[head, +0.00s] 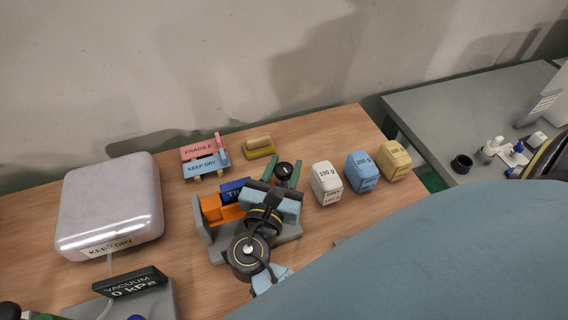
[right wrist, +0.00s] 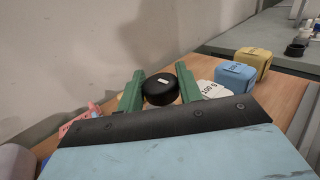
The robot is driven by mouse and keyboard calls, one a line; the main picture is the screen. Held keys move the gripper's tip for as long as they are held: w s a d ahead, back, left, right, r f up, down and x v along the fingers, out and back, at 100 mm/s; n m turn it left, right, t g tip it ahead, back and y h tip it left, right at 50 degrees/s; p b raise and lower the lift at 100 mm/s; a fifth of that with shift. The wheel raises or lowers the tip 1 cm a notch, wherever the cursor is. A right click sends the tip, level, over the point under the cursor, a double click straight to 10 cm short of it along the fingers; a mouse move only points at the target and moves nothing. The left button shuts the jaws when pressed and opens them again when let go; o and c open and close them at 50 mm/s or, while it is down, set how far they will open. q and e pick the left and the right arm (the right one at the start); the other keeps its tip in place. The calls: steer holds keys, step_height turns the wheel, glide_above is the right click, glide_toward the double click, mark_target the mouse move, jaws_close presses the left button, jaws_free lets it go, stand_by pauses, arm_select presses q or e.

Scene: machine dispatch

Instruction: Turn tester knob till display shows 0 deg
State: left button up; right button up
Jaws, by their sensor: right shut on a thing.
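The tester has a grey base (head: 291,229) with an orange block (head: 214,208) and a dark blue display (head: 234,189). Only the start of the display's text shows, and my right arm hides the rest, so no angle can be read. My right gripper (head: 286,170) reaches over the tester. Its two green fingers are shut on a round black knob (head: 284,169), one on each side. In the right wrist view, the gripper (right wrist: 160,78) holds the same knob (right wrist: 160,92), which has a small white mark on top. My left gripper is not recognisable in view.
White (head: 327,184), blue (head: 361,172) and yellow (head: 394,161) weights stand close to the right. Stacked signs (head: 204,164) and a yellow block (head: 259,148) are behind. A pale box (head: 110,205) and a vacuum display reading 0 kPa (head: 130,281) stand left.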

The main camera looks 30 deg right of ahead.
mark_target(284, 167)
stand_by(0.4)
steer(key=o, duration=1)
steer(key=shift+c, duration=0.2)
step_height(284, 167, up, 9)
steer(key=p, duration=0.7)
steer(key=shift+f+p, duration=0.15)
steer(key=shift+p, duration=0.2)
steer(key=shift+r, duration=0.6)
steer(key=shift+c, duration=0.2)
